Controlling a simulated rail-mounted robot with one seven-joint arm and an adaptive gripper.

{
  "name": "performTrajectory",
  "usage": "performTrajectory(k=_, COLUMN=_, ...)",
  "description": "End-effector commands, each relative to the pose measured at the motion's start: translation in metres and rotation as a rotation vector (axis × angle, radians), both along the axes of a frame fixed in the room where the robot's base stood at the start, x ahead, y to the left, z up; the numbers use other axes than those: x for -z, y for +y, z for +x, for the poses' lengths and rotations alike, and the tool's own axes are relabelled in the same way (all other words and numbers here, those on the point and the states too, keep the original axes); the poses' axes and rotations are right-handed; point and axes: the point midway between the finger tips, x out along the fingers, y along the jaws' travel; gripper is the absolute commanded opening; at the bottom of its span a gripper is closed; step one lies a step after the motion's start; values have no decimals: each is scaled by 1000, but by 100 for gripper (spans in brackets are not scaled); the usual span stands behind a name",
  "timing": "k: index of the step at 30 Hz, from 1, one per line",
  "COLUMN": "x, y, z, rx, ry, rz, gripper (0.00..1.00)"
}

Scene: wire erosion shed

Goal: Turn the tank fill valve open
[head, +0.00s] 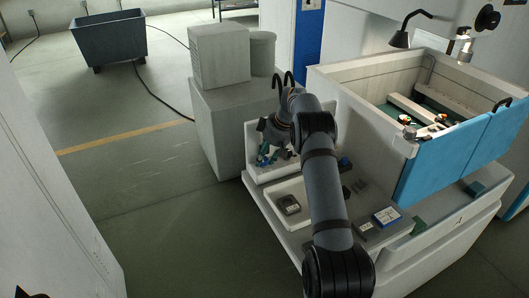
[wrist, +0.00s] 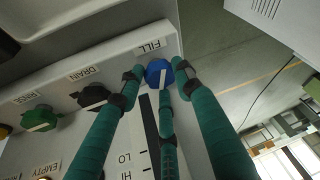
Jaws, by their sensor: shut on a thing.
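The tank fill valve is a blue knob (wrist: 155,72) with a white pointer line, beside the FILL label on a pale panel (wrist: 110,60) in the wrist view. The line runs roughly toward and away from the label, slightly tilted. My gripper (wrist: 161,80) has several teal-wrapped fingers with dark tips, shut around the blue knob. The fingers cover parts of the knob's rim. In the head view my gripper (head: 268,158) is at the upright panel at the console's left end, and my arm hides part of that panel.
A black knob (wrist: 92,96) by DRAIN and a green knob (wrist: 40,118) by RINSE sit along the same panel. A dark level strip has LO and HI marks. A blue-fronted tank (head: 455,150) stands right of my arm; a grey cabinet (head: 225,125) stands left.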

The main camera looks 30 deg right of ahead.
Motion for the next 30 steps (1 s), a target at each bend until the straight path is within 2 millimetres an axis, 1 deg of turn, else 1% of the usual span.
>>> performTrajectory(k=1, x=-7, y=1, z=3, rx=-30, ry=-6, rz=0, gripper=8)
performTrajectory(k=6, x=-7, y=0, z=3, rx=-121, ry=-7, rz=-2, gripper=8)
performTrajectory(k=12, x=-5, y=-1, z=3, rx=-184, ry=-7, rz=-3, gripper=8)
performTrajectory(k=28, x=-3, y=0, z=3, rx=-208, ry=-9, rz=-1, gripper=8)
performTrajectory(k=29, x=-3, y=0, z=3, rx=-208, ry=-9, rz=-1, gripper=35)
performTrajectory(k=30, x=-3, y=0, z=3, rx=-208, ry=-8, rz=-1, gripper=37)
